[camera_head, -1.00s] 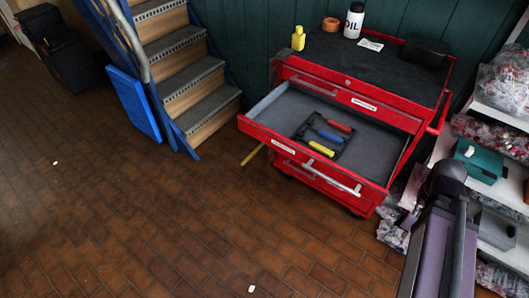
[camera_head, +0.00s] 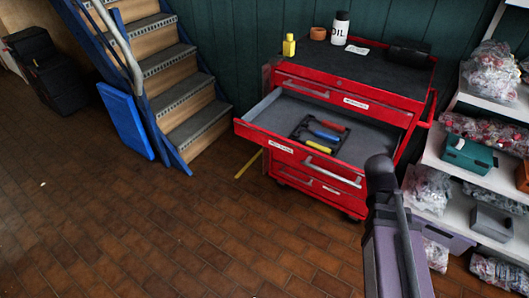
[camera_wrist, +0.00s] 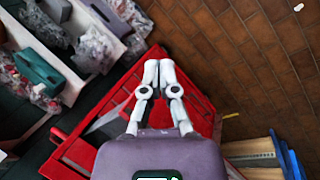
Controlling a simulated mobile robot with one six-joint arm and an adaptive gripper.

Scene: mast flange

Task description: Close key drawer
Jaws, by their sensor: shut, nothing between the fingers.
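The red tool cart (camera_head: 400,90) stands against the green wall in the head view, with one wide upper drawer (camera_head: 258,134) pulled far out. Its label is too small to read, so I cannot tell if it is the key drawer. A black tray (camera_head: 309,136) with blue, red and yellow handled tools lies inside it. My gripper (camera_wrist: 160,66) shows in the wrist view with its pale fingers together and empty, above the red cart (camera_wrist: 92,112). Contact with the drawer cannot be told.
A shelf (camera_head: 446,160) with bagged parts and a teal box (camera_head: 468,154) stands close on the right. Stairs (camera_head: 185,90) and a blue panel (camera_head: 125,112) are left. Bottles and small items stand on the cart top. The brick floor in front is mostly clear.

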